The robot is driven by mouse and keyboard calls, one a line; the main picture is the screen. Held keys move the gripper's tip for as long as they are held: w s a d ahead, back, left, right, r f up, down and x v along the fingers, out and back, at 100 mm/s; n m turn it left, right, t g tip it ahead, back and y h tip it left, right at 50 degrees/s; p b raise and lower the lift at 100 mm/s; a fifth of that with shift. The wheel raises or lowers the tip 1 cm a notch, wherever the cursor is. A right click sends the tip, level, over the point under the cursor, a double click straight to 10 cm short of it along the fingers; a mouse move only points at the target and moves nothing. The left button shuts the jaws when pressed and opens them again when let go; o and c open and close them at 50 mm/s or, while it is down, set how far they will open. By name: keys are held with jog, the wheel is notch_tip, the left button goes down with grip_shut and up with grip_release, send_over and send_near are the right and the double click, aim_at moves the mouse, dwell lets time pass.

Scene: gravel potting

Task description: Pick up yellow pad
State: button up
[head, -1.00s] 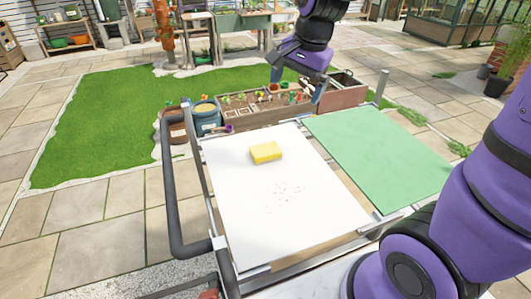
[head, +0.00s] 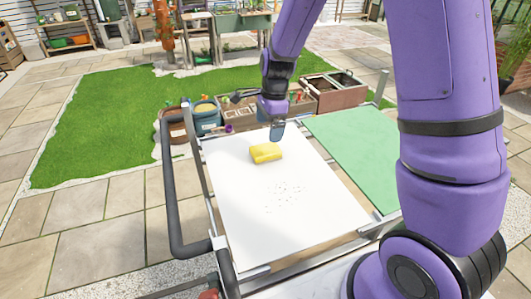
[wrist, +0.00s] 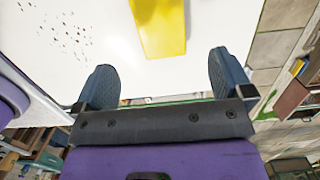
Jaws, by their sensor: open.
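The yellow pad (head: 265,153) lies on the white board toward its far edge. In the wrist view the yellow pad (wrist: 161,27) shows at the top, ahead of the space between the fingers and cut off by the frame's edge. My gripper (head: 277,132) is just beyond the pad in the head view, above the board's far edge. In the wrist view my gripper (wrist: 163,80) is open, with its two dark fingers wide apart and nothing between them.
The white board (head: 290,215) carries small dark specks (head: 283,195) nearer than the pad. A green board (head: 360,150) lies to its right. A grey rail (head: 172,210) runs along the left. Planter boxes and pots (head: 207,117) stand beyond the far edge.

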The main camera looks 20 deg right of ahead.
aim_at(266, 149)
jog(key=f, duration=0.6)
jog(key=a+f, duration=0.1)
jog(key=f, duration=0.2)
jog(key=shift+c, duration=0.2)
jog(key=shift+r, duration=0.1)
jog(key=c, duration=1.1)
jog(key=shift+o, duration=0.2)
